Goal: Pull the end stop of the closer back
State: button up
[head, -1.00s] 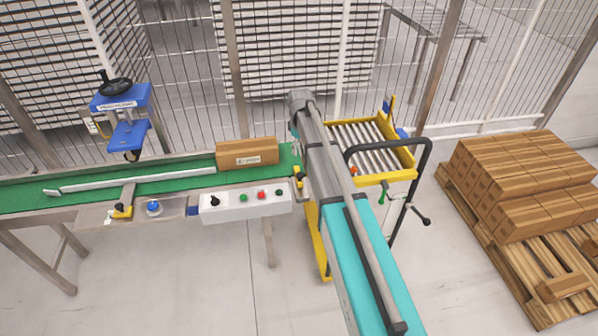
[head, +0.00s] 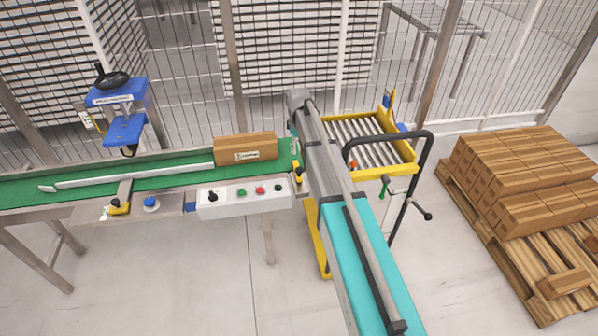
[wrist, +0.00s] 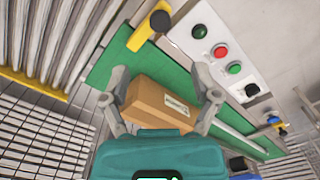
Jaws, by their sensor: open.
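The closer shows in the head view as a green belt (head: 35,194) with a blue head and black handwheel (head: 117,100) above its left part. At its right end is a small yellow piece with a black knob, which looks like the end stop (head: 297,172). In the wrist view it is a yellow bar with a black knob (wrist: 145,31) across the belt's end. A brown carton (head: 246,149) stands on the belt close to it. My gripper (wrist: 160,78) is open, its two grey fingers framing the carton (wrist: 160,102) in the picture. I cannot tell the gap to the carton.
A white panel with coloured buttons (head: 228,199) runs along the belt's front edge. A yellow-framed roller table (head: 413,172) with a black bent handle stands beyond the belt's end. A pallet (head: 497,241) of cartons is at right. A wire fence closes the back.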

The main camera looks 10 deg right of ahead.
aim_at(299, 169)
jog(key=shift+f+b, duration=5.3)
jog(key=shift+f, duration=0.35)
